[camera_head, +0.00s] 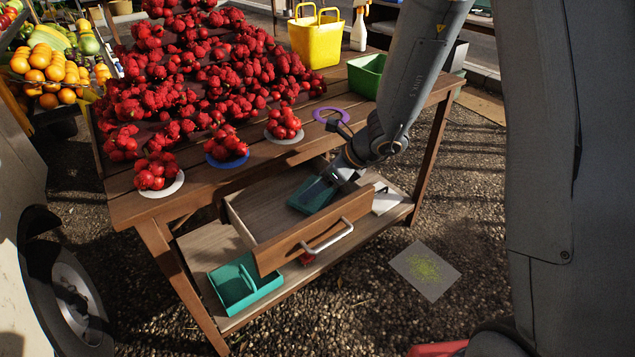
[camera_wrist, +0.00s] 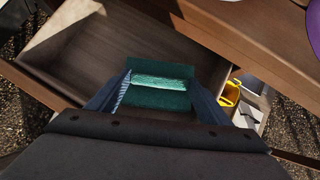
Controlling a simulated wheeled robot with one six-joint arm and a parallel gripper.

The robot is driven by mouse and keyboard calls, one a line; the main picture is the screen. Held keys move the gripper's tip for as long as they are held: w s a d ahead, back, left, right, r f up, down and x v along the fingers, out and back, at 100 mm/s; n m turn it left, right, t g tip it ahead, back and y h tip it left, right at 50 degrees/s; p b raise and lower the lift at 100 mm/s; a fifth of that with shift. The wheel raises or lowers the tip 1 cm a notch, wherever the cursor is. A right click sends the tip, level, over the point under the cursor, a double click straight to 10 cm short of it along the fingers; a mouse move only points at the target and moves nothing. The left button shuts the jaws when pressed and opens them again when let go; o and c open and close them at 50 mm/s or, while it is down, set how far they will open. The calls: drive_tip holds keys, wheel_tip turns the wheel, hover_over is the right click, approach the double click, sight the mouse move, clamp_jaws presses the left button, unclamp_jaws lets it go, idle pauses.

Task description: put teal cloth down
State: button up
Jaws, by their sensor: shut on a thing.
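The teal cloth (camera_wrist: 158,92) is a folded piece with a lighter ribbed band, held between the fingers of my gripper (camera_wrist: 160,100) in the wrist view. My gripper (camera_head: 335,178) is shut on it. In the head view the teal cloth (camera_head: 311,197) shows inside the open wooden drawer (camera_head: 262,254), towards its right side. The drawer's bare floor (camera_wrist: 85,50) shows to the left of the cloth in the wrist view. I cannot tell whether the cloth touches the drawer floor.
The drawer sticks out from the wooden table (camera_head: 200,198), which bears a heap of red fruit (camera_head: 200,80). A teal caddy (camera_head: 240,288) stands on the lower shelf. A yellow item (camera_wrist: 230,93) lies right of the drawer. The drawer's left part is free.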

drive_tip(key=shift+a+r+g+h+p, duration=0.2)
drive_tip(key=shift+g+h+p, duration=0.15)
drive_tip(key=shift+p, duration=0.3)
drive_tip(key=shift+d+f, duration=0.1)
drive_tip(key=shift+f, duration=0.9)
drive_tip(key=shift+f+b, duration=0.1)
drive_tip(key=shift+b, duration=0.25)
drive_tip(key=o, duration=1)
